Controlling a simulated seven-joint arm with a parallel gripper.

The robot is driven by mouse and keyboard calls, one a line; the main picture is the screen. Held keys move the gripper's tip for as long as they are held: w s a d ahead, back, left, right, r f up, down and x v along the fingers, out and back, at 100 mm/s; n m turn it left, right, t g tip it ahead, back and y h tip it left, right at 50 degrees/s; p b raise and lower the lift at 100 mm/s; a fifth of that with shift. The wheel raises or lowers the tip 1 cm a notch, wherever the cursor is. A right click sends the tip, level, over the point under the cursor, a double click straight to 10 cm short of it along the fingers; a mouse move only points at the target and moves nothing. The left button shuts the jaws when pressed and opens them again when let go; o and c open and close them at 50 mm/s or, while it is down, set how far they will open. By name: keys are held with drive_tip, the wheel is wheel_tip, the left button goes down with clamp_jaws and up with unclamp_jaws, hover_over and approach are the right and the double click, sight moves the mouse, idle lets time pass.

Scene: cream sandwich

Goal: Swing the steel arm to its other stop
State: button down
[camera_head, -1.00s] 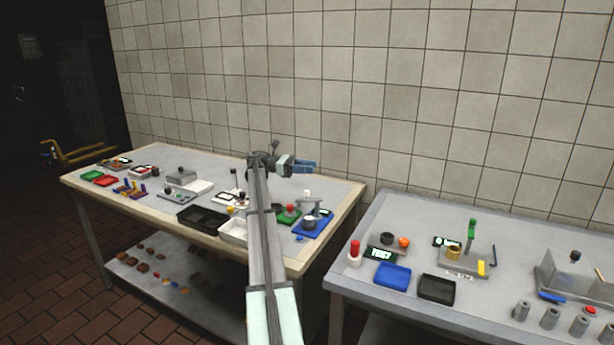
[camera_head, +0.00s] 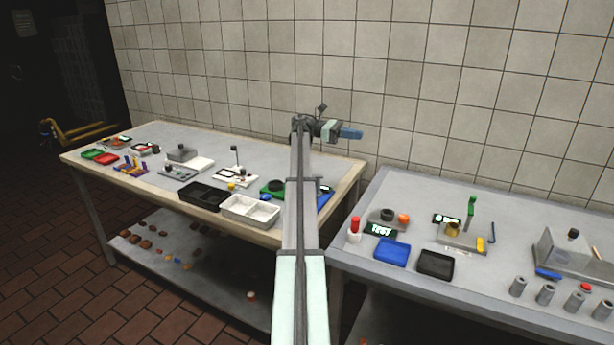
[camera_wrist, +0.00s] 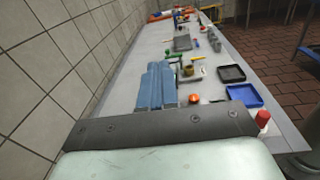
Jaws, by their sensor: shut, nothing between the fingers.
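My gripper (camera_head: 351,134) has blue fingers, shut and empty, in the air in front of the tiled wall above the gap between the tables. In the wrist view my gripper (camera_wrist: 157,86) points along the right table, with nothing between the fingers. The brass cup also shows in the wrist view (camera_wrist: 188,69), beyond the fingertips. I cannot tell for sure which part is the steel arm. My gripper touches nothing.
A grey block (camera_head: 575,256) is farther right. My arm hides part of the left table (camera_head: 255,160). The air by the wall is clear.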

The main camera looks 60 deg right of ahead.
drive_tip(key=s+a+f+t, duration=0.2)
drive_tip(key=s+a+t, duration=0.1)
drive_tip(key=s, duration=0.4)
drive_tip(key=s+a+f+t, duration=0.2)
drive_tip(key=s+a+t, duration=0.1)
drive_tip(key=s, duration=0.5)
drive_tip(key=w+a+f+n+t, duration=0.3)
drive_tip(key=f+t, duration=0.2)
drive_tip(key=t, duration=0.1)
drive_tip(key=w+a+n+t+h, duration=0.1)
drive_tip(key=w+a+t, duration=0.2)
drive_tip(key=w+t, duration=1.35)
drive_tip(key=w+f+g, duration=0.1)
drive_tip(key=w+f, duration=0.1)
drive_tip(key=w+d+f+g, duration=0.1)
drive_tip(key=w+f, duration=0.1)
drive_tip(key=w, duration=0.1)
drive_tip(key=w+d+f+g, duration=0.1)
drive_tip(key=w+f+g, duration=0.1)
drive_tip(key=w+f, duration=0.1)
drive_tip(key=shift+w+d+f, duration=0.15)
drive_tip(key=shift+w+d, duration=0.3)
drive_tip(key=shift+d, duration=0.2)
drive_tip(key=shift+w+d+f, duration=0.15)
drive_tip(key=shift+w+d, duration=0.3)
drive_tip(key=shift+d, duration=0.15)
drive_tip(key=shift+w+d, duration=0.3)
drive_tip(key=shift+d, duration=0.25)
